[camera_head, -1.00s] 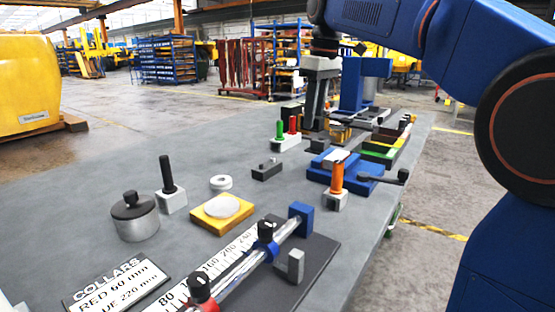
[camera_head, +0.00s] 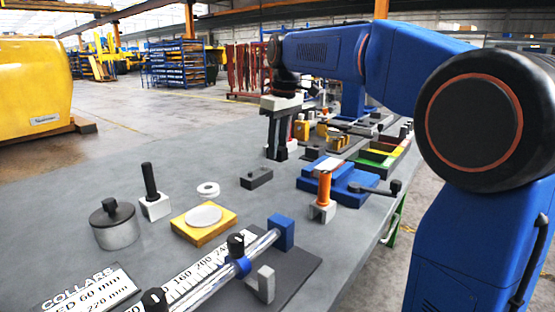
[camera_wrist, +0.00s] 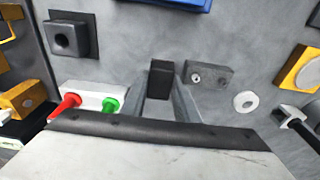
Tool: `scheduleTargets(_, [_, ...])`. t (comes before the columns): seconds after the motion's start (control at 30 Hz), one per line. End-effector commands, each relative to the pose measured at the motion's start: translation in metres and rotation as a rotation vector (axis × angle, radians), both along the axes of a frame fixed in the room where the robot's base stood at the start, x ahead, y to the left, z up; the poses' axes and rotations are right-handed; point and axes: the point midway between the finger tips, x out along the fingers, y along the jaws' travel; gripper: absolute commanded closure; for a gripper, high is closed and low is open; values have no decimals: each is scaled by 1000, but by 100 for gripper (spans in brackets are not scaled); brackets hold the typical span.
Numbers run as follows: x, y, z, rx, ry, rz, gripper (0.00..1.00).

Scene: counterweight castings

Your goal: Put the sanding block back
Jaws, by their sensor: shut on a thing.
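My gripper (camera_head: 277,153) points down over the far part of the grey bench. It is shut on a small dark block (camera_wrist: 160,79), which shows between the two fingers in the wrist view. I take it as the sanding block, though its markings cannot be seen. In the head view the fingers mostly hide it, and I cannot tell how high it is above the bench. A low grey block with two holes (camera_head: 257,177) lies just in front of the gripper; it also shows right of the fingers in the wrist view (camera_wrist: 208,76).
A white block with red and green pegs (camera_wrist: 85,97) and a dark square socket (camera_wrist: 70,38) lie left in the wrist view. A white ring (camera_head: 208,189), yellow plate (camera_head: 187,229), lidded pot (camera_head: 116,228) and blue vise (camera_head: 336,183) stand nearer. The bench's left side is clear.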

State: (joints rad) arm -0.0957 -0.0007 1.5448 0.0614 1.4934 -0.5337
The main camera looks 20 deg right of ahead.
Motion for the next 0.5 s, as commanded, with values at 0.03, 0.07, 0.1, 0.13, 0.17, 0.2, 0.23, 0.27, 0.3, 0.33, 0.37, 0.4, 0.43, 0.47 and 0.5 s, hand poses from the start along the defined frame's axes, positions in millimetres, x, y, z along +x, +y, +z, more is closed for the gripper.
scheduleTargets(0.03, [-1,0,-5,0,2,0,100])
scheduleTargets(0.07, [-1,0,-8,0,2,0,100])
scheduleTargets(0.1, [-1,0,-14,0,1,0,100])
scheduleTargets(0.13, [-1,0,-18,0,2,0,100])
scheduleTargets(0.17, [-1,0,-22,0,4,0,100])
scheduleTargets(0.2, [-1,0,-28,0,2,0,100])
scheduleTargets(0.23, [-1,0,-31,0,1,0,100])
scheduleTargets(0.27, [-1,0,-34,0,2,0,100])
scheduleTargets(0.3, [-1,0,-37,0,1,0,100])
scheduleTargets(0.33, [-1,0,-38,0,1,1,100])
scheduleTargets(0.37, [-1,0,-38,0,0,1,100])
scheduleTargets(0.4, [0,0,-38,0,0,1,100])
scheduleTargets(0.43, [0,0,-38,0,0,1,100])
scheduleTargets(0.47, [0,0,-38,0,0,1,100])
scheduleTargets(0.5, [0,0,-38,0,0,1,100])
